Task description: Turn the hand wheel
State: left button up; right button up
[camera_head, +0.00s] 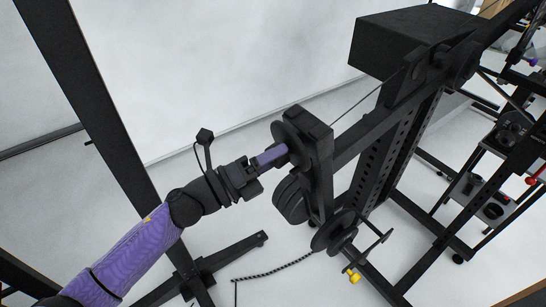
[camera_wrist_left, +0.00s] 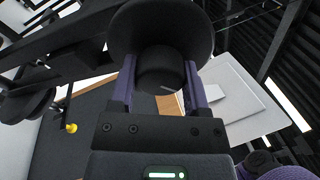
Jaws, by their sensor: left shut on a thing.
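The hand wheel is a black round disc (camera_head: 290,140) with a short thick black hub, on the near end of the black machine's beam. My left gripper (camera_head: 277,154) reaches it from the lower left and is shut on it. In the left wrist view, the two purple fingers of my left gripper (camera_wrist_left: 160,75) lie on either side of the black hub (camera_wrist_left: 160,68), with the wheel's wide disc (camera_wrist_left: 160,22) just beyond. The fingertips are partly hidden by the hub and disc. My right gripper is in neither view.
The black machine frame (camera_head: 375,150) runs back to the upper right. A black post (camera_head: 95,100) stands at left. Open pale floor lies between.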

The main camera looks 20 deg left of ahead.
pick_arm(q)
jog(key=shift+f+m, duration=0.1)
jog(key=shift+m, duration=0.5)
dwell(0.3)
jog(key=o, duration=1.3)
jog(key=shift+b+v, duration=1.1)
jog(key=shift+v, duration=3.9)
